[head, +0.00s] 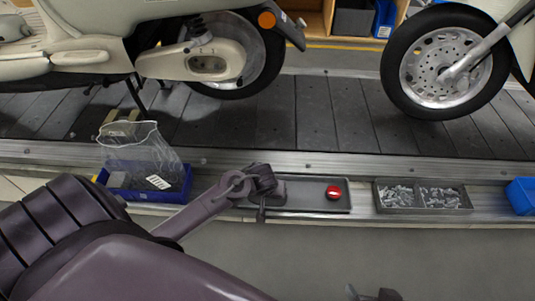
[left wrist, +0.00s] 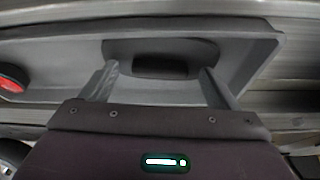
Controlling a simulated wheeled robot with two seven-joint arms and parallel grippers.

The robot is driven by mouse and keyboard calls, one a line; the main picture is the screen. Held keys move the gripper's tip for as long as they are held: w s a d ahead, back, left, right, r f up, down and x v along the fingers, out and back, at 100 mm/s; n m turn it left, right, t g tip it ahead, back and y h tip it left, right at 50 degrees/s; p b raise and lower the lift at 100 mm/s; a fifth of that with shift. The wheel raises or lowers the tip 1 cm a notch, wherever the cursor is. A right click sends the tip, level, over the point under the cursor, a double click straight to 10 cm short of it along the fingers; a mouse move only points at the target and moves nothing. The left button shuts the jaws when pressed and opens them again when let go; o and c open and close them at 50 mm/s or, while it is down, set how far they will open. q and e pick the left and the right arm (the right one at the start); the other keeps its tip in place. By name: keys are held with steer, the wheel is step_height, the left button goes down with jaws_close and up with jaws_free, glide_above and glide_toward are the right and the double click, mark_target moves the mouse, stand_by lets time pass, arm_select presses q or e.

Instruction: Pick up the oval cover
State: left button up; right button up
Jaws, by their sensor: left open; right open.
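The oval cover (left wrist: 160,48) is a dark grey rounded piece with a darker raised middle. It lies in a shallow grey tray (left wrist: 250,45), between the fingers of my left gripper (left wrist: 158,72) in the left wrist view. That gripper is open, with one finger toward each end of the cover; I cannot tell whether they touch it. In the head view my left gripper (head: 262,190) is over the left part of the tray (head: 310,209) and largely hides the cover. My right gripper (head: 371,293) shows only its open fingertips at the bottom edge, away from the tray.
A red round object (head: 333,192) sits in the tray's right half. A blue bin (head: 180,193) with a clear bag (head: 140,150) stands left, a grey bin of metal parts (head: 424,209) right, and another blue bin (head: 522,196) farther right. Scooters stand on the slat conveyor (head: 325,110) behind.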

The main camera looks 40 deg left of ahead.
arm_select(q)
steer(key=c, duration=1.1)
steer(key=shift+o, duration=0.2)
steer(key=shift+r, duration=0.15)
